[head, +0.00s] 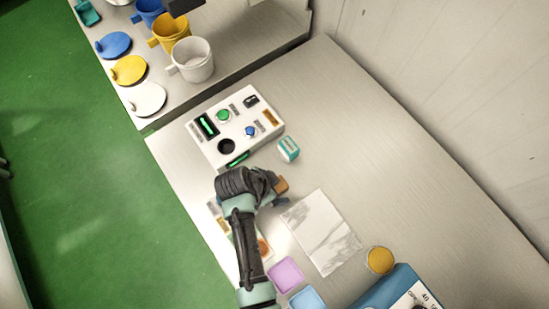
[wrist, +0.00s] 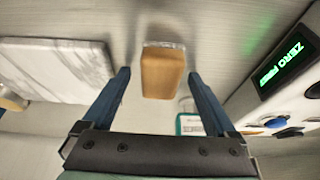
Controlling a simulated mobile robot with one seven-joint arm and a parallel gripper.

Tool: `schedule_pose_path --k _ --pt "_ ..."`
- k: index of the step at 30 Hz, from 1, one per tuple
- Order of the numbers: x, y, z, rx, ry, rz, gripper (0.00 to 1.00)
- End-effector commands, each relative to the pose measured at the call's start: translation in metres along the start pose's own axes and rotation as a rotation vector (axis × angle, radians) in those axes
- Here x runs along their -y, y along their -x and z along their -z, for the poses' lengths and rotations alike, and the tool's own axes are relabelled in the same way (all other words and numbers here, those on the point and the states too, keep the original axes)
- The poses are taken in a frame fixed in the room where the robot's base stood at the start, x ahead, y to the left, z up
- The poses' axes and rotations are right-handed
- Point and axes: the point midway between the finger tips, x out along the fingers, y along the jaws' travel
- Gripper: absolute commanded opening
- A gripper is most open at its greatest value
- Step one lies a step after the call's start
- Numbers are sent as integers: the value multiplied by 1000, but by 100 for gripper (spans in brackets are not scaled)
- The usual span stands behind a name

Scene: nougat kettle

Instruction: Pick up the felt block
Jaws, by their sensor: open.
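A tan-brown block (wrist: 162,72), which looks like the felt block, stands between and slightly beyond my fingertips in the wrist view, with a pale grey edge at its far end. A gap shows on both sides, so the fingers do not visibly touch it. In the head view only a small part of the brown block (head: 282,185) shows beside my gripper (head: 281,195); my wrist hides the rest. My gripper (wrist: 159,75) is open and empty, with one blue finger on either side of the block.
A white control box (head: 238,120) with buttons stands close by; its green display (wrist: 284,68) is right of the block. A marble slab (head: 320,232) lies on the other side. Coloured pads and a yellow round piece (head: 380,260) lie near the slab.

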Motion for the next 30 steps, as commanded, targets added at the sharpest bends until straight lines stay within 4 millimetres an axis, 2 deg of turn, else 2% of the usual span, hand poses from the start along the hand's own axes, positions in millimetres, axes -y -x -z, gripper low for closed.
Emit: schedule_pose_path --k 2,15,17,25,30 --pt "0 0 0 0 0 0 89" --pt "0 0 0 0 0 0 10" --pt "0 1 0 0 0 0 1" --pt "0 2 1 -1 0 1 1" --pt "1 12 5 -2 0 2 1"
